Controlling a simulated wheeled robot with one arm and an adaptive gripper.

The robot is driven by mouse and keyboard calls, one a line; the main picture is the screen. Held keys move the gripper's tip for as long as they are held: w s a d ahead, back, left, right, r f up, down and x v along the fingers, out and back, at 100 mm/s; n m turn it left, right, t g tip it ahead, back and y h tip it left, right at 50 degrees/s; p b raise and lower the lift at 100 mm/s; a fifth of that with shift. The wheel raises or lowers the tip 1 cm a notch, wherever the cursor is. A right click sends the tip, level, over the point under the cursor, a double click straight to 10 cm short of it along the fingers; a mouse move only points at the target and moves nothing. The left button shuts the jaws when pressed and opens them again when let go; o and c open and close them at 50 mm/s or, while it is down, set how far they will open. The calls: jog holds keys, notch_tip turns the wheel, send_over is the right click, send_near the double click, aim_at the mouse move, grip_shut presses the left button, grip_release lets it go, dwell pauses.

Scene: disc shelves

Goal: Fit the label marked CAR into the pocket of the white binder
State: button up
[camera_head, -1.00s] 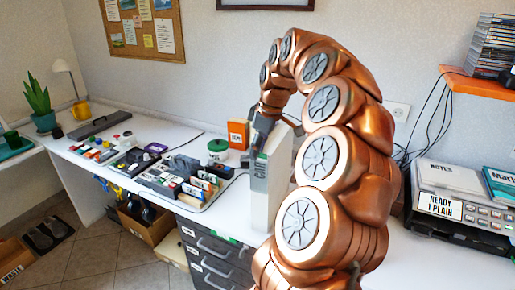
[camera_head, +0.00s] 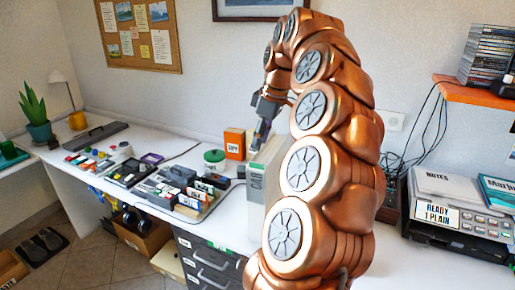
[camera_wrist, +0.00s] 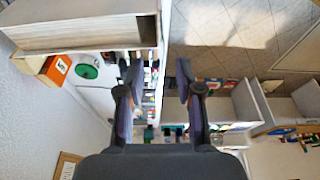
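The white binder (camera_head: 256,205) stands upright on the white desk, partly hidden behind my arm. A label (camera_head: 256,182) with dark lettering shows on the upper part of its spine; it looks seated in the spine pocket, but the letters are too small to read surely. My gripper (camera_head: 257,148) is just above and in front of the binder's top near edge. In the wrist view my gripper (camera_wrist: 160,80) has its fingers spread with nothing between them, and the binder (camera_wrist: 80,32) lies at the upper left, apart from them.
An orange box (camera_head: 235,143) and a green-lidded tub (camera_head: 215,158) stand left of the binder. A tray of several labels and small items (camera_head: 185,190) lies further left. Drawers (camera_head: 210,265) are below the desk. A printer (camera_head: 455,215) stands at the right, an orange shelf (camera_head: 475,92) above it.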

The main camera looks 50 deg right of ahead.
jog(key=shift+v, duration=2.3)
jog(key=shift+a, duration=0.1)
jog(key=s+a+f+g+p, duration=0.1)
jog(key=a+f, duration=0.2)
jog(key=a, duration=0.9)
jog(key=s+a+f+g+p, duration=0.15)
jog(key=a+f, duration=0.25)
jog(key=a, duration=0.8)
jog(key=s+a+f+m, duration=0.1)
jog(key=s+a+f, duration=0.2)
jog(key=s, duration=0.3)
jog(key=s+a+f+m+g, duration=0.1)
jog(key=s+a+f, duration=0.2)
jog(key=s+f, duration=0.2)
jog(key=s+a+f+m+g+h+p, duration=0.1)
jog(key=s+a+f+m, duration=0.1)
jog(key=s, duration=0.5)
notch_tip(320, 180, down, 2)
jog(key=shift+s+a+f, duration=0.2)
jog(key=shift+s+a, duration=0.1)
jog(key=shift+a, duration=0.35)
